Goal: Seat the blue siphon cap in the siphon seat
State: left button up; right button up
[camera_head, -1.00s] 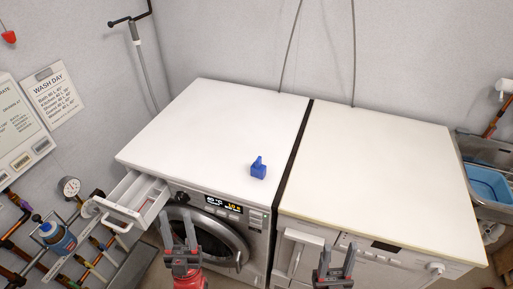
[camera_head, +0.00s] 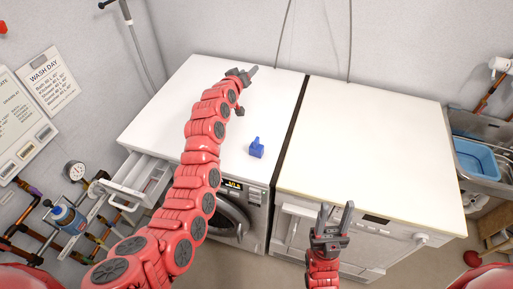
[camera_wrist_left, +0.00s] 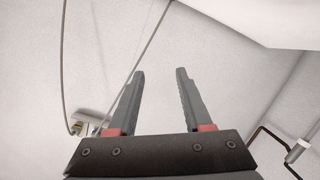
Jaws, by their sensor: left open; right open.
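The blue siphon cap (camera_head: 257,149) stands on the white top of the left washing machine, near its front right corner. The pulled-out detergent drawer (camera_head: 142,182) is at that machine's front left; I cannot make out the siphon seat inside it. My left gripper (camera_head: 250,72) is over the back of the left machine's top, beyond the cap and apart from it. In the left wrist view its fingers (camera_wrist_left: 160,95) are spread and empty, with only wall behind them. My right gripper (camera_head: 335,218) is open and empty in front of the right machine.
The left machine's white top (camera_head: 170,110) is otherwise bare, as is the right machine's cream top (camera_head: 370,140). A dark gap separates them. A sink with a blue basin (camera_head: 476,160) is at the right.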

pick_arm(q)
jog(key=s+d+r+m+g+h, duration=0.1)
jog(key=s+d+r+m+g, duration=0.15)
jog(key=s+d+g, duration=0.3)
jog(key=m+g+y+p, duration=0.3)
jog(key=m+g+y, duration=0.15)
jog(key=g, duration=0.25)
send_over(256, 139)
jog(key=s, duration=0.1)
jog(key=shift+n+y, duration=0.3)
jog(key=shift+y, duration=0.05)
jog(key=f, duration=1.1)
jog(key=shift+d+f, duration=0.1)
jog(key=shift+d, duration=0.1)
jog(key=f+p, duration=0.1)
jog(key=f, duration=0.1)
jog(key=w+f+p, duration=0.1)
jog(key=f+p, duration=0.1)
jog(key=shift+a+f, duration=0.15)
jog(key=shift+f, duration=0.05)
jog(key=shift+f+g, duration=0.25)
jog(key=shift+f, duration=0.3)
grip_shut()
